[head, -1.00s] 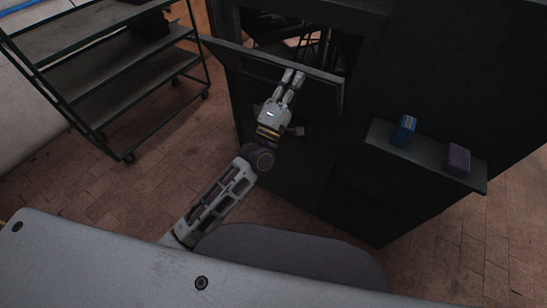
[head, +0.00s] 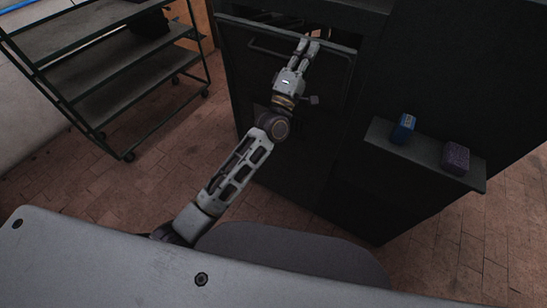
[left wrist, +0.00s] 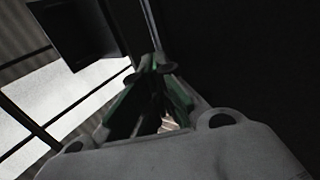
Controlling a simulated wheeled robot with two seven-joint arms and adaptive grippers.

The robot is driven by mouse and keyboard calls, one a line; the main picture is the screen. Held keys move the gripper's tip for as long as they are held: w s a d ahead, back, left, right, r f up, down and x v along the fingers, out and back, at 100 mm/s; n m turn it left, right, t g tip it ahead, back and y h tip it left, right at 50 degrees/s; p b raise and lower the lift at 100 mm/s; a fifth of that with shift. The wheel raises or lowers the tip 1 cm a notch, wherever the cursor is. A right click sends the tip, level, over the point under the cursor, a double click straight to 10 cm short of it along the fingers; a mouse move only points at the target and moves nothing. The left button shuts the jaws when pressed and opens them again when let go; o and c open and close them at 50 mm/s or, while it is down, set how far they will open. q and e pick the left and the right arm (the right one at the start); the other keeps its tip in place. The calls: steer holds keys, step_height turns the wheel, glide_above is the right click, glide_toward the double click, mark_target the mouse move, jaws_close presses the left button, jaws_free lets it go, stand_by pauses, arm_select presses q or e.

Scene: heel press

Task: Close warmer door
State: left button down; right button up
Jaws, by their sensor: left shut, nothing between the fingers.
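The warmer door (head: 335,82) is a dark panel with a bar handle (head: 262,50) near its top edge. It stands nearly upright in the front of the dark warmer (head: 370,25). A narrow slit of the lit inside shows above its top edge. My left gripper (head: 309,44) is shut and empty, its fingertips at the top of the door by the handle. I cannot tell whether they touch the door. In the left wrist view the fingers (left wrist: 157,75) are close together. My right gripper is not in view.
A shelf (head: 385,141) on the right holds a blue box (head: 403,128) and a purple block (head: 455,158). A wheeled rack (head: 100,88) stands at the left. The brick floor between rack and warmer is clear. A pale surface (head: 100,265) fills the front.

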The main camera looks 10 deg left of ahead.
mark_target(313, 39)
arm_select(q)
steer(key=w, duration=0.1)
steer(key=w+d+r, duration=0.1)
steer(key=w, duration=0.1)
steer(key=shift+r, duration=0.1)
steer(key=shift+w+d+r+p, duration=0.15)
steer(key=shift+w+p, duration=0.15)
steer(key=shift+w, duration=0.1)
steer(key=shift+w+d+r+p, duration=0.15)
steer(key=shift+w+p, duration=0.15)
steer(key=shift+w, duration=0.1)
steer(key=shift+w+d+r+g+p, duration=0.1)
steer(key=shift+w+d+g+p, duration=0.2)
steer(key=shift+w+g+p, duration=0.45)
steer(key=shift+r+p, duration=0.1)
steer(key=shift+p, duration=0.25)
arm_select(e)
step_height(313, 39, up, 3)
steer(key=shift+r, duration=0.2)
arm_select(q)
steer(key=shift+r, duration=0.2)
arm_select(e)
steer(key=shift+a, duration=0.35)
arm_select(q)
steer(key=shift+f, duration=0.15)
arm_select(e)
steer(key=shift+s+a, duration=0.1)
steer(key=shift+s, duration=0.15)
